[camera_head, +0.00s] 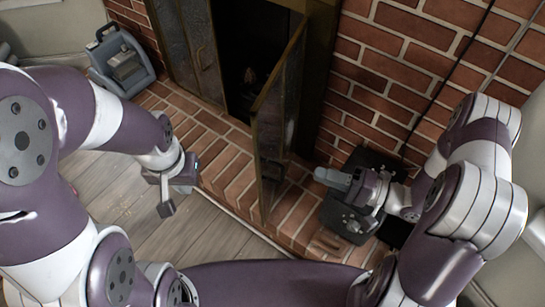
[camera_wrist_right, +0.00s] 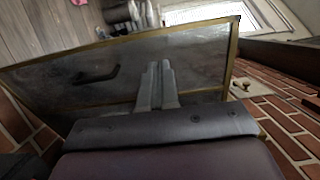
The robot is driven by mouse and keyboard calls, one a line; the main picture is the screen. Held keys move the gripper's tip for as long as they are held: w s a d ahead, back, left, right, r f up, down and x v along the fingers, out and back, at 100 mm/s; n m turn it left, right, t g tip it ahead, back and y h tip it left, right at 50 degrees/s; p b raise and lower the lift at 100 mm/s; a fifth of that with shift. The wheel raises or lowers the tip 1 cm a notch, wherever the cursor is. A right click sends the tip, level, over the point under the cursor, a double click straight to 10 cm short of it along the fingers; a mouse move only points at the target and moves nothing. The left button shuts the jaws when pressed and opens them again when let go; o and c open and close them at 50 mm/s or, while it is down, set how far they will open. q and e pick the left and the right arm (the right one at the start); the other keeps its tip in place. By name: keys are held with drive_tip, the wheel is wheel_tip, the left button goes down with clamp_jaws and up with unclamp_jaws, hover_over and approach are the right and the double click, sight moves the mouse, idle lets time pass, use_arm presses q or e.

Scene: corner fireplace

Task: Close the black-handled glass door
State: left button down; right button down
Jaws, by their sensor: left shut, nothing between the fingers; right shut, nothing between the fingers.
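The glass door (camera_head: 272,125) stands swung open, out from the dark fireplace opening, with a brass-coloured frame. The right wrist view shows its glass face (camera_wrist_right: 195,48) and the black handle (camera_wrist_right: 98,78) on it, left of the fingers. My right gripper (camera_head: 322,174) is to the right of the door in the head view, pointing at it. In the right wrist view its fingers (camera_wrist_right: 157,72) are together in front of the glass; I cannot tell whether they touch. My left gripper (camera_head: 166,200) is shut and empty, left of the door and apart from it.
Another fireplace door panel (camera_head: 190,48) stands left of the opening. A brick hearth (camera_head: 225,165) runs below. A blue-grey carrier (camera_head: 122,65) stands at the upper left. A black object (camera_head: 345,215) lies under my right gripper. Wooden floor (camera_head: 130,215) is free at the lower left.

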sight(260, 155)
drive_tip(key=b+x, duration=0.1)
drive_tip(key=x, duration=1.2)
drive_tip(key=shift+w+a+b, duration=0.1)
drive_tip(key=shift+a+b, duration=0.05)
drive_tip(key=shift+b, duration=0.2)
